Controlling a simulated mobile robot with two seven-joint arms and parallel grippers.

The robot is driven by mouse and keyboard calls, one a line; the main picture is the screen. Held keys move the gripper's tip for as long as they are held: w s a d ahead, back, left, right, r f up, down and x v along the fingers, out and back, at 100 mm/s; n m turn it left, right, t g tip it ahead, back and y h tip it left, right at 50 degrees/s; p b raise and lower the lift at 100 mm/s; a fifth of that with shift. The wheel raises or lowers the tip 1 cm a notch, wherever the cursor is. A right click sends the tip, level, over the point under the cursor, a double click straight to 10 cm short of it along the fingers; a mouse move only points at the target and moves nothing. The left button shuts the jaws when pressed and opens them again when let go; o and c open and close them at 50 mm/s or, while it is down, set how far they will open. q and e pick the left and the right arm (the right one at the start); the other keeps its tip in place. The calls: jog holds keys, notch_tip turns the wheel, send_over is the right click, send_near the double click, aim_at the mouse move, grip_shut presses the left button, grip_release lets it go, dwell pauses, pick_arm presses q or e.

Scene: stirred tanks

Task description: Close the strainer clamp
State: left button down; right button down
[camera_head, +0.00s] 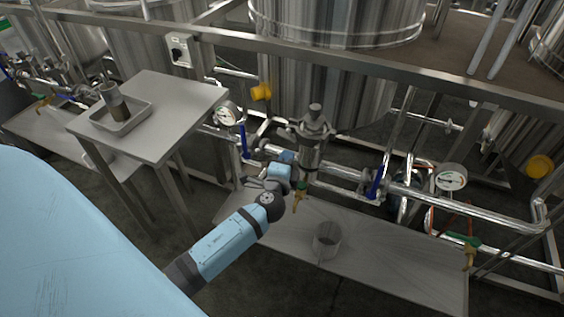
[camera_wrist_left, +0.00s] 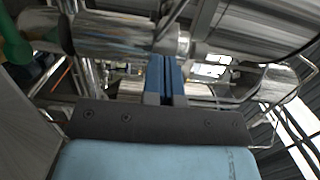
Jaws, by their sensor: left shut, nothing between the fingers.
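The strainer (camera_head: 311,150) is an upright steel cylinder with a knobbed top, standing in the pipe run right of centre in the head view. Its clamp (camera_head: 311,128) appears as a wider metal band near the top; whether it is open or closed is too small to tell. My left gripper (camera_head: 287,157) is beside the strainer's left side, below the band. In the left wrist view its blue fingers (camera_wrist_left: 165,77) are together and empty, in front of shiny steel cylinders (camera_wrist_left: 112,36). I cannot tell whether they touch. My right gripper is out of view.
A green-handled valve (camera_head: 302,187) sits below the strainer. Blue-handled valves, gauges (camera_head: 450,178) and pipes surround the strainer. A side table (camera_head: 175,100) at left holds a tray (camera_head: 103,123) with a jar.

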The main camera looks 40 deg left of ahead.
aim_at(293, 142)
pick_arm(q)
jog(key=shift+x, duration=2.2)
jog(key=shift+w+a+f+b, duration=0.15)
jog(key=shift+w+a+b, duration=0.45)
jog(key=shift+a, duration=0.1)
jog(key=shift+a+r, duration=0.15)
jog(key=shift+r, duration=0.1)
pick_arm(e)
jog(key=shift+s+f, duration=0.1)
